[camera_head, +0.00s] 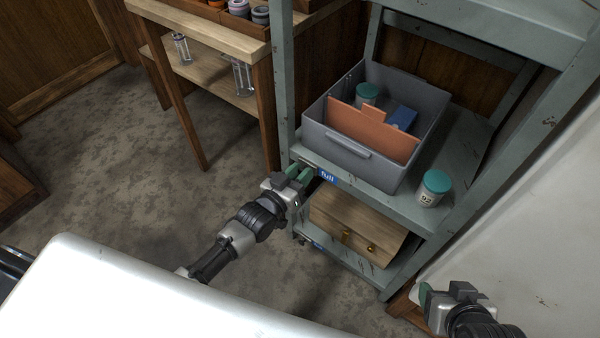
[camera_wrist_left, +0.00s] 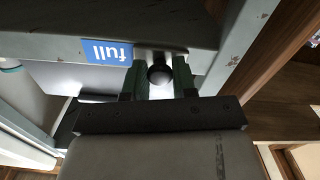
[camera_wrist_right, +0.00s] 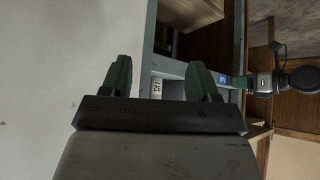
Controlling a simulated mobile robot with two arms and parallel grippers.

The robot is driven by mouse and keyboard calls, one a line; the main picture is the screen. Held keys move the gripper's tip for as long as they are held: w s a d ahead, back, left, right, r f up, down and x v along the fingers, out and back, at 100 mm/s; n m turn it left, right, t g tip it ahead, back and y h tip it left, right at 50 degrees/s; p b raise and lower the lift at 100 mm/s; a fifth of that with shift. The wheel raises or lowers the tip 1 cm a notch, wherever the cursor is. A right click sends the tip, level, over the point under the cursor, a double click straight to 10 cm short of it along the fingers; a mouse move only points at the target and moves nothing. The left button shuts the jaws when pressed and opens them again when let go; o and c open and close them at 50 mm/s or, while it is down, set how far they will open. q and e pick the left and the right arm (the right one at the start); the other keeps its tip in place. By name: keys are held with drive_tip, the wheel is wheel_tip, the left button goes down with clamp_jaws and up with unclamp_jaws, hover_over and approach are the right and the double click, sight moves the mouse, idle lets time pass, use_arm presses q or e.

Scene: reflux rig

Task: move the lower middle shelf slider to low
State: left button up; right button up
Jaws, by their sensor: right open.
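The lower middle shelf slider shows as a dark round knob (camera_wrist_left: 160,73) on the shelf's front edge, beside a blue "full" label (camera_wrist_left: 107,52). The label also shows in the head view (camera_head: 328,176). My left gripper (camera_head: 298,173) is at the left end of that edge. In the left wrist view its green fingers (camera_wrist_left: 160,80) stand on both sides of the knob and appear shut on it. In the head view the gripper hides the knob. My right gripper (camera_head: 432,297) is open and empty at the lower right; its fingers (camera_wrist_right: 160,85) are wide apart.
A grey bin (camera_head: 350,163) with an orange divider stands on the grey-green shelf, with a teal-lidded jar (camera_head: 433,188) to its right. A wooden drawer box (camera_head: 350,228) sits on the level below. A wooden table (camera_head: 205,28) stands behind left. Floor at left is clear.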

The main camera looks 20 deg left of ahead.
sight(330, 177)
use_arm(q)
clamp_jaws()
drive_tip(key=shift+d, duration=0.1)
use_arm(e)
drive_tip(key=shift+s, duration=0.1)
use_arm(q)
drive_tip(key=d, duration=0.1)
drive_tip(key=s+d+p, duration=0.1)
drive_tip(key=d, duration=0.1)
drive_tip(key=d+p, duration=0.1)
drive_tip(key=shift+s+d+r, duration=0.1)
drive_tip(key=shift+s+d, duration=0.15)
drive_tip(key=shift+s, duration=0.15)
drive_tip(key=shift+s+d+p, duration=0.1)
drive_tip(key=shift+d+p, duration=0.2)
drive_tip(key=shift+d, duration=0.15)
use_arm(e)
drive_tip(key=s+g, duration=0.1)
drive_tip(key=s, duration=0.1)
drive_tip(key=s+d+g, duration=0.1)
drive_tip(key=s+g+h, duration=0.1)
drive_tip(key=s+g, duration=0.1)
drive_tip(key=shift+s+d+f, duration=0.25)
drive_tip(key=shift+s+d, duration=0.05)
drive_tip(key=shift+d, duration=0.1)
use_arm(q)
drive_tip(key=o, duration=0.7)
unclamp_jaws()
drive_tip(key=shift+d, duration=0.1)
drive_tip(key=shift+o, duration=0.2)
